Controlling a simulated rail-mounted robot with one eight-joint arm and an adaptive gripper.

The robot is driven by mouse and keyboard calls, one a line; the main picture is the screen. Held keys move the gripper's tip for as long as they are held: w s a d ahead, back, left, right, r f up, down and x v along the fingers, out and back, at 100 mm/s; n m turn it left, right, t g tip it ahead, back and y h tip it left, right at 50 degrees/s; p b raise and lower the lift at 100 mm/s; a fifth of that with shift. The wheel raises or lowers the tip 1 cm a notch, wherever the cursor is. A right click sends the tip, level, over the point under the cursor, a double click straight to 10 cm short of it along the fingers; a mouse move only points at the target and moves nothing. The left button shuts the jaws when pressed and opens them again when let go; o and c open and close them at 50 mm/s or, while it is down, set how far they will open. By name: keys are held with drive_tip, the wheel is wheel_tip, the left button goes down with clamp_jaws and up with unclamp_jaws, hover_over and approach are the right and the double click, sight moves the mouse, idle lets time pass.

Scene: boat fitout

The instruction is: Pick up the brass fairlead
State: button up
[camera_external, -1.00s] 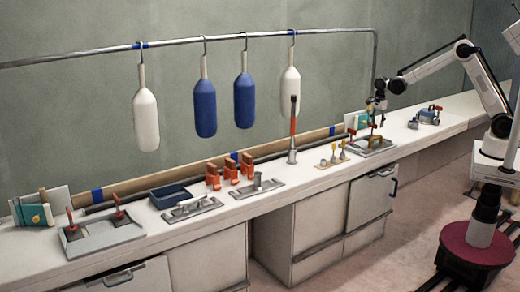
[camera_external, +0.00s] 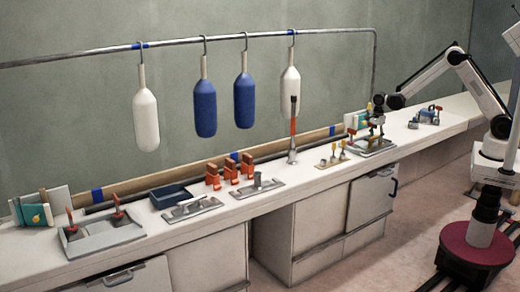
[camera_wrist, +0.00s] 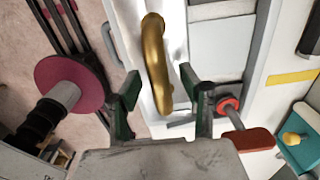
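The brass fairlead (camera_wrist: 156,62) shows large in the wrist view as a curved golden piece with a second, smaller horn on its right. It stands between the two fingers of my gripper (camera_wrist: 162,82). The fingers have dark green pads and are apart. A gap shows between the left finger and the brass; the smaller horn is close to the right fingertip, and I cannot tell whether they touch. In the external view, my gripper (camera_external: 377,117) is low over a grey tray (camera_external: 372,148) at the right part of the bench. The fairlead is hard to make out there.
A red-handled fitting (camera_wrist: 245,135) is just right of the right finger in the wrist view. A teal block with a yellow knob (camera_wrist: 292,138) lies farther right. Several yellow-topped pegs (camera_external: 333,154) stand left of the tray. Blue-and-grey fittings (camera_external: 426,116) stand to its right.

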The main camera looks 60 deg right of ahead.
clamp_jaws()
drive_tip(key=shift+r, duration=0.1)
idle(0.4)
